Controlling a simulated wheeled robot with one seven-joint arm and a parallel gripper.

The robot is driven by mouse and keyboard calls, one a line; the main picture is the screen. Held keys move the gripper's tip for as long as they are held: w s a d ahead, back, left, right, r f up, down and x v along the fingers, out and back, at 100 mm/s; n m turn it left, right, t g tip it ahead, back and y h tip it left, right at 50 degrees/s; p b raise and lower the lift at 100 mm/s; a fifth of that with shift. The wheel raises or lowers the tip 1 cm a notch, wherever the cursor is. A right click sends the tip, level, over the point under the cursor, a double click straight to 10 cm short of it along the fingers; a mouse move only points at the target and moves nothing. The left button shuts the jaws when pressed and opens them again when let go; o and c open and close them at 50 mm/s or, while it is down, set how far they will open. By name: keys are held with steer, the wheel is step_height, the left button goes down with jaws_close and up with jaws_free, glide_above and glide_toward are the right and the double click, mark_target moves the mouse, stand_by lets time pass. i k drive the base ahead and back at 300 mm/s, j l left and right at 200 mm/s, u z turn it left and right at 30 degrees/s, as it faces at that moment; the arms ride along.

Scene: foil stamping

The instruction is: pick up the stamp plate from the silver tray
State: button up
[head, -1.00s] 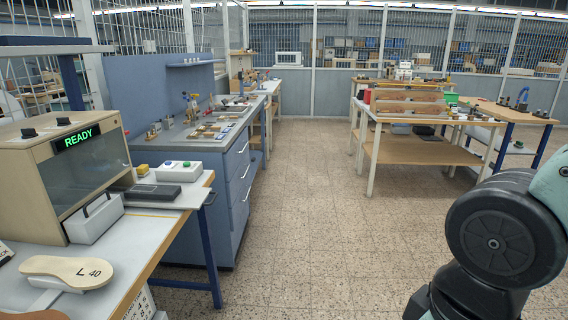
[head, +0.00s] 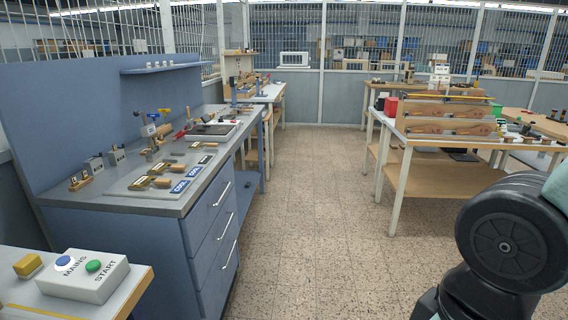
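On the blue bench at left, a flat grey metal plate or tray (head: 125,187) carries small brass-coloured pieces with wooden handles (head: 160,183) and blue labels (head: 187,181). A dark flat item in a pale-edged tray (head: 213,131) lies farther back on the same bench top. I cannot tell which piece is the stamp plate, or surely which tray is the silver one. My gripper is out of view; only a dark, rounded part of my arm shows at lower right.
The blue drawer bench (head: 190,235) stands at left. A white box with MAINS and START buttons (head: 90,275) sits on a nearer table at lower left. A wooden-topped table with shoe-shaped boards (head: 440,128) stands at right. The tiled floor (head: 310,200) between them is clear.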

mark_target(196, 144)
steer(key=i+l, duration=0.1)
steer(key=i, duration=1.7)
steer(key=i+u, duration=0.9)
steer(key=i+l+u, duration=0.15)
steer(key=u, duration=0.3)
steer(key=i+l+u, duration=0.45)
steer(key=j, duration=0.1)
